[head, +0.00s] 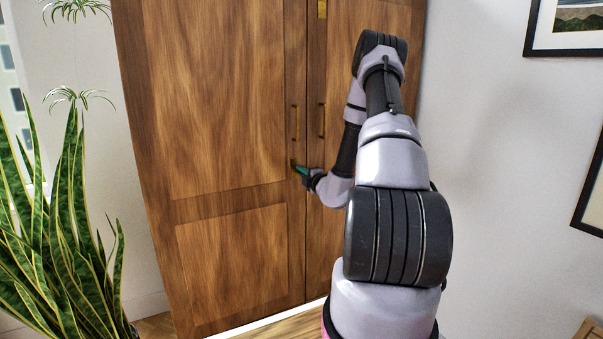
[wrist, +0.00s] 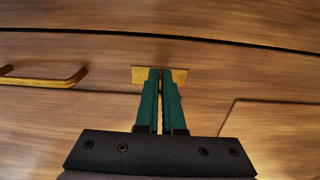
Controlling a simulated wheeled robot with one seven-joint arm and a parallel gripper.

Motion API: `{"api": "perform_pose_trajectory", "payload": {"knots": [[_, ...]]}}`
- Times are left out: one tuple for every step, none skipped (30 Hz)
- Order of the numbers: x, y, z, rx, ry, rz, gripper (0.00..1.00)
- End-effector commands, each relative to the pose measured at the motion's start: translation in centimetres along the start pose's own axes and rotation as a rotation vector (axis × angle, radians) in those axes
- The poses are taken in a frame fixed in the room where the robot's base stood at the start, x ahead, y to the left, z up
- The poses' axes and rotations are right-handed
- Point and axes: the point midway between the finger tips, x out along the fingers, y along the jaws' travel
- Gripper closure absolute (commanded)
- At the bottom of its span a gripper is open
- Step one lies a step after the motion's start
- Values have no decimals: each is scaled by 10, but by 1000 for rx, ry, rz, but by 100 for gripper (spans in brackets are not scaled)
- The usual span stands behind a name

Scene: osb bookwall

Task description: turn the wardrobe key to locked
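The wooden wardrobe (head: 215,90) stands ahead with both doors closed. A small brass lock plate (wrist: 180,77) sits on the door face and shows behind my fingertips in the wrist view. My gripper (head: 297,168) has green fingers and reaches the plate from the right, below the door handles. In the wrist view the fingers (wrist: 161,74) are almost together, with a thin brass-coloured strip, the key (wrist: 160,115), between them. The fingers hide most of the key, so its turn angle is hard to read.
Brass handles (head: 296,122) stand out on both doors just above the lock; one also shows in the wrist view (wrist: 45,82). A tall potted plant (head: 70,235) is at the left. Framed pictures (head: 570,27) hang on the right wall.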

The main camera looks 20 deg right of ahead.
Motion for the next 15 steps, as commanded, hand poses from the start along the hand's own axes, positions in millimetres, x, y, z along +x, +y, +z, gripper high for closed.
{"api": "perform_pose_trajectory", "payload": {"knots": [[-1, -2, -1, 2, 2, -4, 100], [-1, -2, -1, 2, 2, -4, 100], [-1, -2, -1, 2, 2, -4, 100], [-1, -2, -1, 2, 2, -4, 100], [-1, -2, -1, 2, 2, -4, 100], [-1, -2, -1, 2, 2, -4, 100], [-1, -2, -1, 1, 2, -4, 100], [-1, -2, -1, 1, 2, -4, 100], [-1, -2, -1, 1, 2, -4, 87], [-1, -2, -1, 1, 2, -4, 76], [0, -1, -1, 1, 2, -3, 65], [0, -1, -1, 1, 1, -3, 65], [0, -1, -1, 1, 1, -3, 65], [0, -1, -1, 1, 1, -2, 65], [0, -1, -1, 1, 1, -2, 65]]}}
